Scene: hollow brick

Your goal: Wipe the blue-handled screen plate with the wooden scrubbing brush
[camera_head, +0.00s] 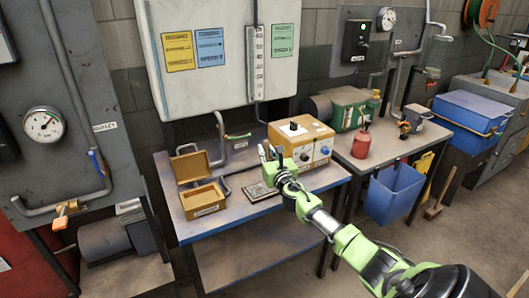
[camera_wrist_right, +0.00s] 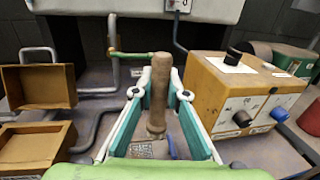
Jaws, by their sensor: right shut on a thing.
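My right gripper (camera_head: 273,160) is over the front right part of the workbench and shut on the wooden scrubbing brush. In the right wrist view, the brush's brown handle (camera_wrist_right: 159,88) stands nearly upright between the two green fingers (camera_wrist_right: 157,106). Its lower end and bristles cannot be made out. The screen plate (camera_head: 257,192) lies flat on the bench under the gripper, partly covered by it. A patterned piece of it shows below the brush in the wrist view (camera_wrist_right: 141,150), with a small blue part beside it. I cannot tell whether the brush touches the plate. My left gripper is out of view.
An open wooden box (camera_head: 203,201) stands left of the plate. A yellow control box (camera_head: 303,144) with knobs stands close behind and right of the gripper. A pipe with a green lever (camera_head: 238,136) is behind. The bench front edge is near.

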